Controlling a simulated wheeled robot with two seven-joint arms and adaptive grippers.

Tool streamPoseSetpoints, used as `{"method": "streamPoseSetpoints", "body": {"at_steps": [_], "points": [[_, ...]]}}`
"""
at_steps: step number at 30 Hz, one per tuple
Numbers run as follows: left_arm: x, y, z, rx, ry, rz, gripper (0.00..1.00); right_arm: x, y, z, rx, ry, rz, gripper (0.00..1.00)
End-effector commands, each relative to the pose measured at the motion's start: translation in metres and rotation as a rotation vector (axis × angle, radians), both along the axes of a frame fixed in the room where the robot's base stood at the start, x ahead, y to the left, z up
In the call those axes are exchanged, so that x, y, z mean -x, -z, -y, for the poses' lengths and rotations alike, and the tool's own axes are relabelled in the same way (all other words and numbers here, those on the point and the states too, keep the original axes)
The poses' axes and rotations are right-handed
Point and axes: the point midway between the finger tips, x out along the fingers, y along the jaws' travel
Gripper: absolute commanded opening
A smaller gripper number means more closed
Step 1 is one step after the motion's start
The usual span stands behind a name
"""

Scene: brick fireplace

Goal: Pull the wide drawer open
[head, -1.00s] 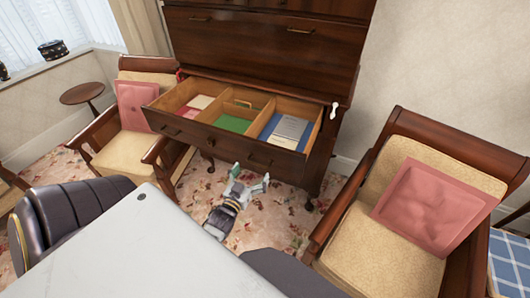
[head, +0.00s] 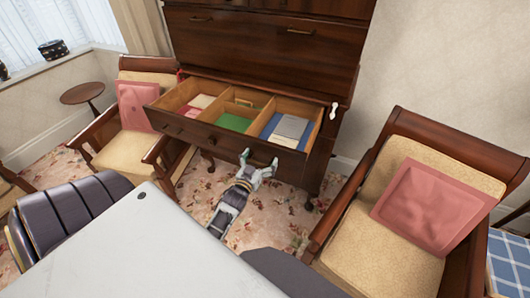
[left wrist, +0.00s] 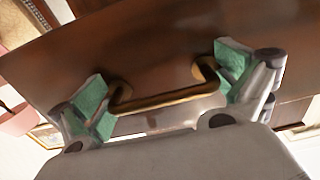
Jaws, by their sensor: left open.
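The wide drawer (head: 215,140) of the dark wooden cabinet stands pulled out, with its divided inside showing. My left gripper (head: 259,162) is at the right part of the drawer front. In the left wrist view its green-padded fingers (left wrist: 165,90) are spread apart, with the brass handle (left wrist: 165,101) lying between them. The handle's ends are close to the pads; I cannot tell whether they touch. The drawer front also fills much of the left wrist view (left wrist: 150,45). My right gripper does not show.
The drawer holds a blue folder (head: 288,128), a green item (head: 234,123) and pale papers. Armchairs with pink cushions stand left (head: 135,105) and right (head: 425,205). Patterned carpet (head: 280,215) is free below the drawer.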

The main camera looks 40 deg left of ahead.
Motion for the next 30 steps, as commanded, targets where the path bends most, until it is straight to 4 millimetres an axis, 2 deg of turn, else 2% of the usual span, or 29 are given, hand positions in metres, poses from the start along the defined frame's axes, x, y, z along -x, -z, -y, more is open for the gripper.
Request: {"method": "streamPoseSetpoints", "body": {"at_steps": [12, 27, 30], "points": [[-0.032, -0.001, -0.007, 0.0, 0.001, 0.002, 1.0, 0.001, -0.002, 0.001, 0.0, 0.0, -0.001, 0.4], [-0.038, -0.001, -0.009, 0.0, 0.0, 0.001, 1.0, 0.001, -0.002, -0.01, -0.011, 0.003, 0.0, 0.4], [-0.038, -0.001, -0.008, 0.0, 0.0, 0.001, 0.88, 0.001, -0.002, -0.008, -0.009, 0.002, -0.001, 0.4]]}}
